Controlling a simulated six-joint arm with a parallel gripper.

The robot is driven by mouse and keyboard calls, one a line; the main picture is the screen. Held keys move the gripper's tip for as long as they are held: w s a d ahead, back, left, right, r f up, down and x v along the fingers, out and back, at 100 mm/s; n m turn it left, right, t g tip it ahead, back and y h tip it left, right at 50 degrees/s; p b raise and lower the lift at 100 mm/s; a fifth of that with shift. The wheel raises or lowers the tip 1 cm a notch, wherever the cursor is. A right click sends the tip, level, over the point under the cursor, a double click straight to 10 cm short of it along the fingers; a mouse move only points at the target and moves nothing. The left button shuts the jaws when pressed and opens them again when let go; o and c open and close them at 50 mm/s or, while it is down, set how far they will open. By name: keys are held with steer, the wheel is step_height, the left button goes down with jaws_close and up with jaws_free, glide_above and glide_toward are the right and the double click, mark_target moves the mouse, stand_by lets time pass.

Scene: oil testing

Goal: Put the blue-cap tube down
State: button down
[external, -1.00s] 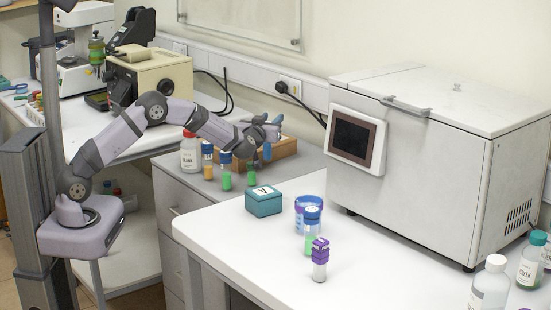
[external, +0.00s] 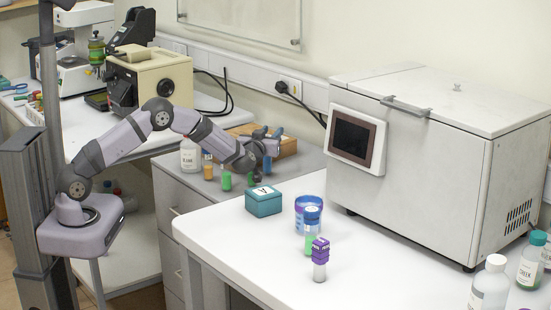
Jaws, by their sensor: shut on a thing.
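My gripper (external: 267,137) is at the back of the side counter, in front of a wooden rack (external: 287,147). It is shut on a small blue tube (external: 267,164) that hangs below the jaws, close to the counter top. The cap is mostly hidden by the fingers, and I cannot tell if its bottom touches the counter. To its left stand a tube with green content (external: 226,181), another green one (external: 251,180) partly behind my wrist, and an orange one (external: 208,170). On the front table stands a blue-cap tube with green content (external: 312,216).
A white bottle (external: 189,157) stands left of the tubes. A teal box (external: 263,202), a blue-rimmed cup (external: 301,203) and a purple-topped tube (external: 320,262) stand on the white table. A large grey machine (external: 430,150) is at the right.

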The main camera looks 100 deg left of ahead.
steer(key=c, duration=1.3)
jaws_free()
steer(key=shift+f, duration=0.15)
steer(key=d, duration=0.2)
steer(key=shift+s+d, duration=0.25)
steer(key=shift+d, duration=0.15)
steer(key=shift+r+b, duration=0.55)
steer(key=shift+r, duration=3.15)
steer(key=shift+d, duration=0.1)
